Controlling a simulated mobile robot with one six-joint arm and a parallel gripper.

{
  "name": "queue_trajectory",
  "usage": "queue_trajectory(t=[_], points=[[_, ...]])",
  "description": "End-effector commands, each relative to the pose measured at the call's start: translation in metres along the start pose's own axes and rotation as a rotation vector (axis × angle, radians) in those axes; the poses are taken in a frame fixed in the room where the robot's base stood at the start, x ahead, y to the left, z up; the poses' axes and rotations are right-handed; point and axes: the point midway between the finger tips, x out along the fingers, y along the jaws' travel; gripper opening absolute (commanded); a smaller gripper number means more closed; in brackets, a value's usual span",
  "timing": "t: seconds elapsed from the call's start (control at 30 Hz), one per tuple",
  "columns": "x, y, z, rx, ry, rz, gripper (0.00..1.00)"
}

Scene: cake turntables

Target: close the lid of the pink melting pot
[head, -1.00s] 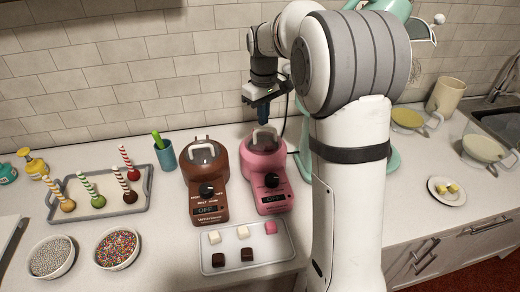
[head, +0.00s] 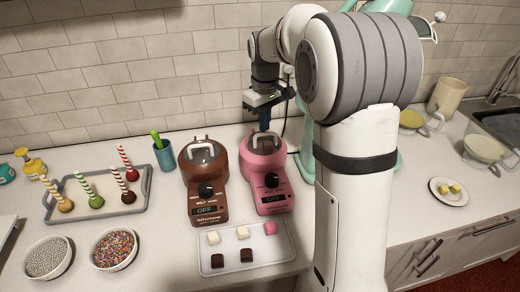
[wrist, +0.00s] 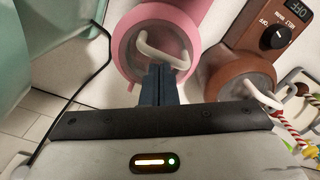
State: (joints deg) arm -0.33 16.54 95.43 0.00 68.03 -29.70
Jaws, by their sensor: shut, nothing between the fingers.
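The pink melting pot (head: 268,178) stands on the counter just right of the brown one. Its clear lid (head: 259,145) with a white handle lies down over the pot's opening. In the wrist view the pink pot (wrist: 118,40) shows its lid (wrist: 178,38) with the curved white handle (wrist: 160,54). My gripper (head: 264,127) is shut and empty, pointing down at the back of the pink pot's lid. In the wrist view my gripper's fingertips (wrist: 161,70) are close to the handle; whether they touch it I cannot tell.
A brown melting pot (head: 206,180) stands close on the left. A tray with chocolate and candy cubes (head: 212,262) lies in front. A mint-green mixer (head: 305,150) stands close at right, partly behind my arm.

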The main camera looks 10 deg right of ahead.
Motion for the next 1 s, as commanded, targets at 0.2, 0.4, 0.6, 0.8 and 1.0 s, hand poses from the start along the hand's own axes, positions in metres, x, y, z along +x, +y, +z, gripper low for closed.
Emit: queue_trajectory(t=[0.2,0.4,0.6,0.8,1.0], points=[[0.005,-0.002,0.004,0.000,0.000,0.000,0.00],[-0.008,-0.002,0.004,0.000,0.000,0.000,0.00],[-0.029,-0.002,0.004,0.000,0.001,0.000,0.00],[-0.049,-0.002,0.004,0.000,0.000,0.000,0.00],[-0.056,-0.002,0.004,0.000,0.000,0.000,0.00]])
